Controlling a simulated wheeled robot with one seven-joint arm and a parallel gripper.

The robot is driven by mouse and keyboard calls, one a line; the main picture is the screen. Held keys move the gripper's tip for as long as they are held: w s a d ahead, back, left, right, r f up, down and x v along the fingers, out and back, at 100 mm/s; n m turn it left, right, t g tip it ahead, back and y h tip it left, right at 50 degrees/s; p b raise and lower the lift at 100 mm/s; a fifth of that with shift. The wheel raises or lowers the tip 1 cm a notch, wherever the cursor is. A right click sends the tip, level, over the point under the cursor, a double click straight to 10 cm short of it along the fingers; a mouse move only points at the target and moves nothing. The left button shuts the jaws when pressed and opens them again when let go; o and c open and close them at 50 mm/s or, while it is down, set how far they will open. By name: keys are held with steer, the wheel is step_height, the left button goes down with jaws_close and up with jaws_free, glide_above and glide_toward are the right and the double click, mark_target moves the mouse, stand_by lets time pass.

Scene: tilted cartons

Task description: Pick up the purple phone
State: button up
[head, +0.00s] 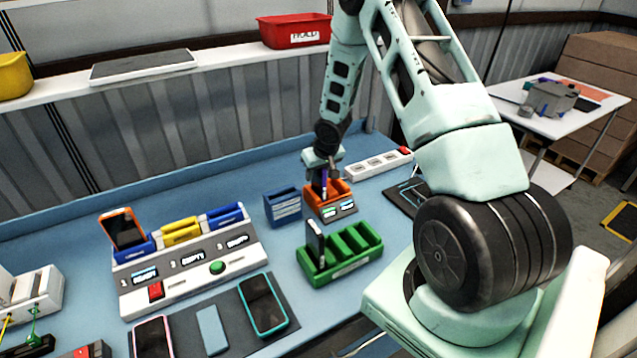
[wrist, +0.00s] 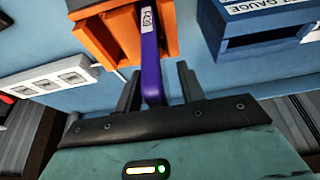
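The purple phone (head: 324,181) stands on edge in the orange holder (head: 345,211) on the blue bench. In the wrist view the purple phone (wrist: 151,75) rises from the orange holder (wrist: 98,40), with a white label on its edge. My gripper (wrist: 158,72) is open, with one finger on each side of the phone. A gap shows between the phone and the right finger; the left finger is very close to it, and I cannot tell if it touches. In the head view my gripper (head: 323,168) is over the holder, its fingers mostly hidden.
A blue gauge box (head: 283,208) stands close left of the holder. A green rack (head: 345,262) with a dark phone is in front. A white power strip (head: 378,164) lies behind right. A charging station (head: 185,262) and several phones are at left.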

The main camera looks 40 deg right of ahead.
jaws_close()
steer(key=shift+r, duration=0.15)
step_height(320, 180, up, 10)
steer(key=shift+f+b, duration=0.1)
steer(key=shift+b, duration=0.2)
stand_by(0.4)
steer(key=shift+r+p, duration=0.8)
stand_by(0.6)
step_height(320, 180, up, 3)
steer(key=p, duration=0.2)
steer(key=shift+f+p, duration=0.1)
steer(key=shift+p, duration=0.2)
steer(key=shift+s, duration=0.1)
